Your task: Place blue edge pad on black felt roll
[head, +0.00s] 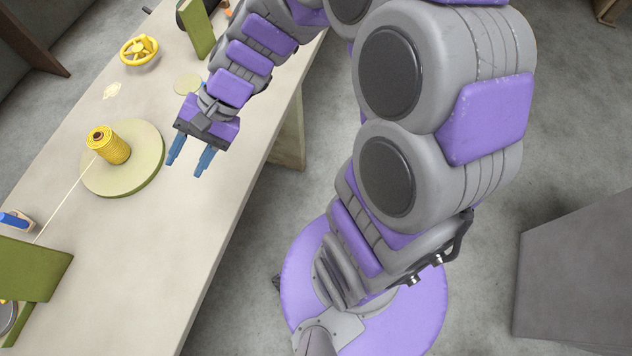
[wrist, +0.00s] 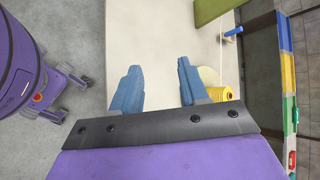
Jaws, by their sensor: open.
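A small blue piece (head: 15,219), which may be the blue edge pad, lies at the far left of the table in the head view. A blue piece also shows near the top of the wrist view (wrist: 233,32). My gripper (head: 187,165) is open and empty above the table, right of the yellow spool. Its blue fingers stand apart in the wrist view (wrist: 158,88), with bare tabletop between them.
A yellow spool (head: 108,145) stands on a round green-edged disc (head: 135,170), its thread running toward the lower left. A yellow handwheel (head: 139,50) and green blocks (head: 199,28) (head: 35,268) are on the long pale table (head: 150,260). A grey box (head: 575,270) stands at right.

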